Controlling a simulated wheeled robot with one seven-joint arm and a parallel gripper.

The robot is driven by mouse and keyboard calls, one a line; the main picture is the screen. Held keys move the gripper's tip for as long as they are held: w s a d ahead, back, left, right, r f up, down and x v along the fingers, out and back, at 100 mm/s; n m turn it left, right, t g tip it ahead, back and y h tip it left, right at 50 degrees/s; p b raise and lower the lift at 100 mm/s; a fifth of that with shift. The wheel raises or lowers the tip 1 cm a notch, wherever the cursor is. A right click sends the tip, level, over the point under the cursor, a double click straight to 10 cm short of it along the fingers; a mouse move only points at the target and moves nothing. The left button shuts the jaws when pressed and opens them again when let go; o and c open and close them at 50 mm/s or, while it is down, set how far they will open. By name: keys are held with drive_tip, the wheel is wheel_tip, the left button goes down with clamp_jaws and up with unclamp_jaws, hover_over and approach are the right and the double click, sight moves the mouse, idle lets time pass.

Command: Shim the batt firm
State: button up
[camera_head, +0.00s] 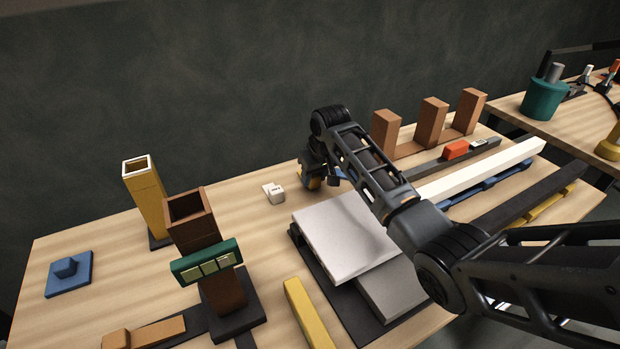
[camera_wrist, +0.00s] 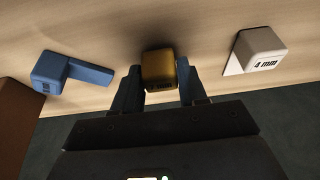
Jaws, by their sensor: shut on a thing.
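The batt appears to be the light grey slab (camera_head: 335,238), lying partly over a darker grey slab (camera_head: 392,288) on a dark base (camera_head: 335,317). I cannot tell whether it sits level. My gripper (camera_wrist: 159,88) is shut on a yellow shim block (camera_wrist: 158,68), low at the table behind the batt. The yellow shim is mostly hidden in the head view. A white shim (camera_wrist: 258,50) marked "4 mm" lies to the right in the wrist view; it also shows in the head view (camera_head: 274,193). A blue shim (camera_wrist: 50,72) lies to the left, its marking unreadable.
Brown upright blocks (camera_head: 431,123) stand behind my arm. A brown hollow post (camera_head: 188,222) with a green gauge (camera_head: 207,262) and a yellow hollow post (camera_head: 146,200) stand left. A yellow bar (camera_head: 307,312) lies in front. Table is clear around the white shim.

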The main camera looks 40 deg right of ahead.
drive_tip(key=shift+r+p, duration=1.85)
drive_tip(key=shift+r, duration=0.25)
